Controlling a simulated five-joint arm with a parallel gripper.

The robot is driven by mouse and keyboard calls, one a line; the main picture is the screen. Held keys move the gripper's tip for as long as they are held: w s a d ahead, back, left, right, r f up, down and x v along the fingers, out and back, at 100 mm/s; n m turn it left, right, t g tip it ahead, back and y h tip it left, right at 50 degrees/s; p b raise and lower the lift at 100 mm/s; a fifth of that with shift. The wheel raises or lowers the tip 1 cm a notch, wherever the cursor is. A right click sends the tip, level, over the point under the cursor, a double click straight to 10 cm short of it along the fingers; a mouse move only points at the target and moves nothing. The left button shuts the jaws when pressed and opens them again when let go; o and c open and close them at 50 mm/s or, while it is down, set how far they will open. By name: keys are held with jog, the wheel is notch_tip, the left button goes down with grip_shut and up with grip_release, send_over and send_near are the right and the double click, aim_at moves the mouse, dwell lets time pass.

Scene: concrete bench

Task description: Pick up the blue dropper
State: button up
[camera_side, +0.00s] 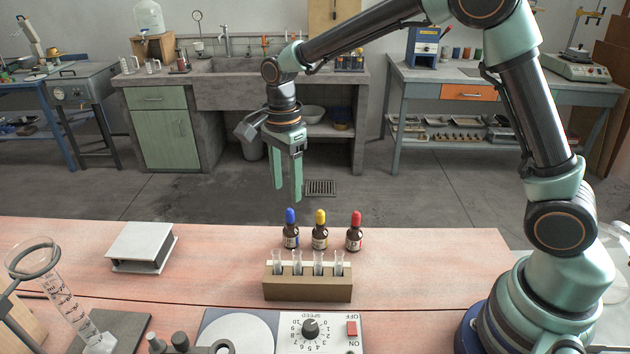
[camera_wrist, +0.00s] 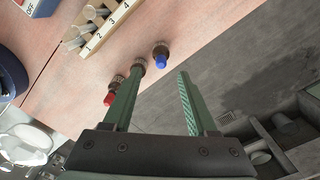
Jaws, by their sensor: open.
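The blue dropper (camera_side: 290,229) is a small dark brown bottle with a blue bulb, standing upright at the left of a row of three droppers. A yellow-topped dropper (camera_side: 320,231) and a red-topped dropper (camera_side: 354,233) stand to its right. My gripper (camera_side: 287,194) hangs above the row with its fingers pointing down, open and empty. In the wrist view my gripper (camera_wrist: 155,75) shows both fingers apart, with the blue dropper (camera_wrist: 160,58) beyond the tips, between their lines. The red-topped dropper (camera_wrist: 110,96) is left of the left finger; that finger partly hides the middle dropper.
A wooden rack (camera_side: 308,287) with several glass tubes stands just in front of the droppers. A stirrer with a knob (camera_side: 310,328) is nearer still. The bench between block and droppers is clear.

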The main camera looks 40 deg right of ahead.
aim_at(289, 210)
jog(key=shift+w+d+f, duration=0.1)
jog(key=shift+f, duration=1.8)
jog(key=shift+d+f, duration=0.1)
jog(key=shift+f, duration=1.8)
jog(key=c, duration=0.8)
